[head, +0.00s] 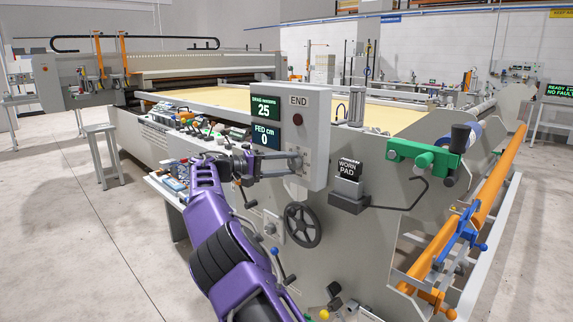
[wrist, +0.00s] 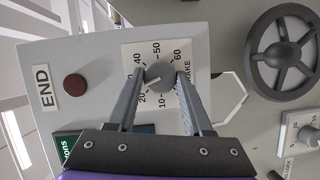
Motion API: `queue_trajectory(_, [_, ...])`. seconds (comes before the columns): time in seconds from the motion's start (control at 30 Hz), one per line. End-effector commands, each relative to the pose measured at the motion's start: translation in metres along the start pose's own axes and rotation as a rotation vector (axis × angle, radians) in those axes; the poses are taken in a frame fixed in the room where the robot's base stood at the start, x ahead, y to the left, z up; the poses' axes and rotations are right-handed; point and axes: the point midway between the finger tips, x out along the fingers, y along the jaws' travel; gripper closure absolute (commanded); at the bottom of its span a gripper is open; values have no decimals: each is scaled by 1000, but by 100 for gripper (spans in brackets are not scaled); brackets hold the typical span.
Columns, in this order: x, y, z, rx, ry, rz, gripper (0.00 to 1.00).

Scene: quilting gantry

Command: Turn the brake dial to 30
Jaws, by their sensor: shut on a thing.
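The grey round brake dial (wrist: 160,74) sits on a white scale plate (wrist: 131,52) lettered BRAKE, seen turned sideways in the wrist view. Its pale pointer line aims toward the 20 side of the scale, near the left finger; the 30 mark is hidden. My gripper (wrist: 159,71) is shut on the dial, one finger on each side. In the head view my gripper (head: 297,163) reaches the lower face of the grey control box (head: 313,115), where the dial is mostly hidden. The green display (head: 264,107) on the box reads DRAG newtons 25.
A dark red END button (wrist: 75,86) is beside the scale plate. The lower display (head: 265,136) reads FED cm 0. A black handwheel (head: 302,225) is below the box, and a WORN PAD block (head: 349,169) with a bent rod stands to its right.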

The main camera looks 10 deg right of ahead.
Motion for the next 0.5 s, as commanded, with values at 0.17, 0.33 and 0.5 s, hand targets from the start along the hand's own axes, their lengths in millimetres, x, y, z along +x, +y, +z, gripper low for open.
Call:
queue_trajectory(0.17, [0,0,1,128,-1,-54,100])
queue_trajectory(0.33, [0,0,1,220,-1,-92,100])
queue_trajectory(0.5, [0,1,1,279,-1,-117,100])
